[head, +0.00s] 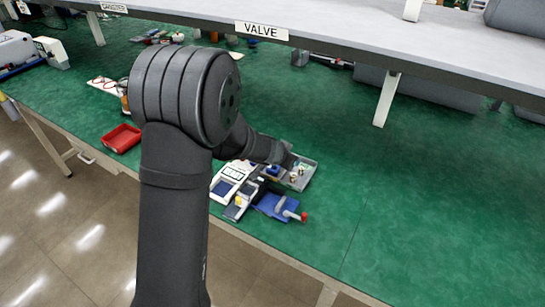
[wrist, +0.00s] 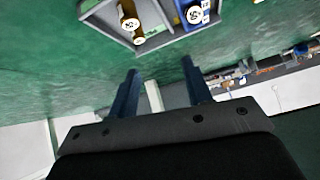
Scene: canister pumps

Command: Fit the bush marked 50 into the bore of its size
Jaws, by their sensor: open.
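My gripper (wrist: 160,66) is open in the wrist view, its two dark blue fingers apart with nothing between them. Beyond the fingertips a grey tray (wrist: 153,43) shows at the top edge. In one compartment lies a brass bush (wrist: 128,12) with pale labelled ends; I cannot read its number surely. In the compartment to its right is a blue part (wrist: 183,9) with a white marked disc. In the head view the tray (head: 305,181) stands just past my arm's end, with small parts in it. The fingers are not clear there. I cannot make out the bore for size 50.
A white device (head: 232,174) and a blue block (head: 270,207) with a red-tipped handle (head: 303,217) stand near the tray. A red bin (head: 122,138) lies to the left. A shelf marked VALVE (head: 262,31) overhangs the back. The green bench is clear to the right.

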